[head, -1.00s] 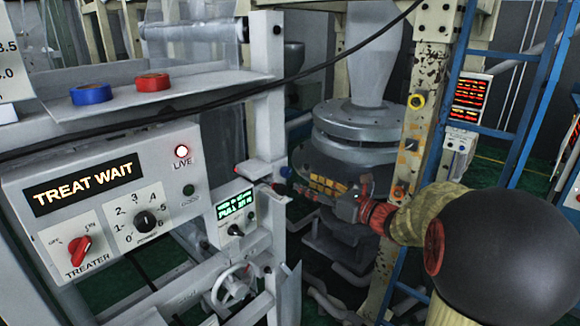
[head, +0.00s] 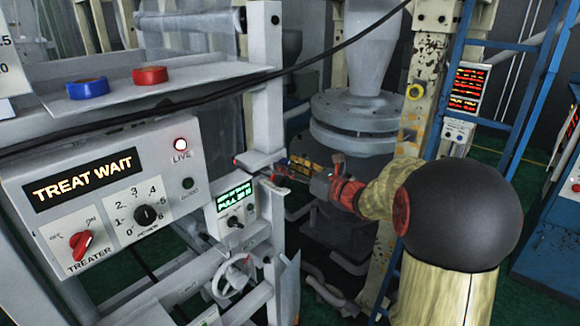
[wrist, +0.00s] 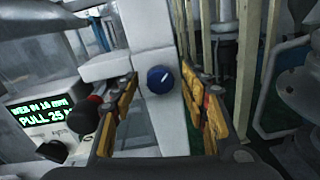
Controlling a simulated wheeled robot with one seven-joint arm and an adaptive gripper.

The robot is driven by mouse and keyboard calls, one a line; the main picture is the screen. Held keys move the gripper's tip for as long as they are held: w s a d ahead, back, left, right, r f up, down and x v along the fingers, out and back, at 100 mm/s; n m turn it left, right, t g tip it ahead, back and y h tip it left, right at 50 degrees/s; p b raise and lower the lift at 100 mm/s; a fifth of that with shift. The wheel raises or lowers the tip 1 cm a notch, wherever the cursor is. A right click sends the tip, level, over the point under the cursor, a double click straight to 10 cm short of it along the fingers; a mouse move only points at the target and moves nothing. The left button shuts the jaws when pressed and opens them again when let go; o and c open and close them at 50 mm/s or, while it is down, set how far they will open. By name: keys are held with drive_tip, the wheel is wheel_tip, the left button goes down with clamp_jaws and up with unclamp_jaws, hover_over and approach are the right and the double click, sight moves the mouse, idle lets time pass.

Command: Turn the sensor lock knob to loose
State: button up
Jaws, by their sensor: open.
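A round blue knob (wrist: 160,79) with a white pointer mark sits on the face of a white post (wrist: 150,40) in the wrist view. It is the likely sensor lock knob, though I can read no label on it. Its pointer slants. My gripper (wrist: 161,84) is open, with one yellow-padded finger to the left of the knob and one to the right, and the knob shows apart from both. In the head view my gripper (head: 281,168) reaches left to the white post, and I cannot make out the knob there.
A red-collared lever with a dark ball end (wrist: 84,118) stands close to my left finger. A green display box (head: 235,205) is below left. A black cable crosses above.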

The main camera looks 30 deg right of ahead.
drive_tip(key=shift+c, duration=1.1)
drive_tip(key=c, duration=0.9)
drive_tip(key=shift+c, duration=0.2)
drive_tip(key=shift+f+n+b, duration=0.1)
drive_tip(key=shift+n+b, duration=0.2)
drive_tip(key=shift+b, duration=0.25)
drive_tip(key=shift+f+n+b, duration=0.15)
drive_tip(key=shift+n+b, duration=0.35)
drive_tip(key=shift+b, duration=0.6)
drive_tip(key=n+b, duration=1.6)
drive_tip(key=b, duration=1)
drive_tip(key=shift+n+y+b, duration=0.3)
drive_tip(key=shift+b, duration=0.05)
